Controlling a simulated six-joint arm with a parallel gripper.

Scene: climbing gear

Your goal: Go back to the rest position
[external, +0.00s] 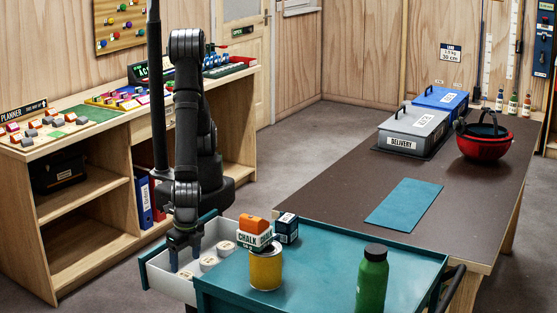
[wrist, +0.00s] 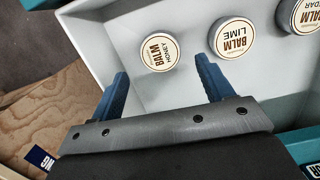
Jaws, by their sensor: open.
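My gripper (external: 184,254) hangs pointing down over the open white drawer (external: 163,278) at the left of the teal cart. In the wrist view its two blue fingers (wrist: 160,88) are apart with nothing between them. Three round balm tins lie in the drawer: the honey tin (wrist: 160,51) just beyond the fingers, the lime tin (wrist: 232,38) beyond the right finger, and a third tin (wrist: 304,14) at the right, cut by the frame edge. In the external view my fingers partly cover the drawer's near end.
A brown table (external: 340,190) is behind. Wooden shelves (external: 85,200) stand left of my arm.

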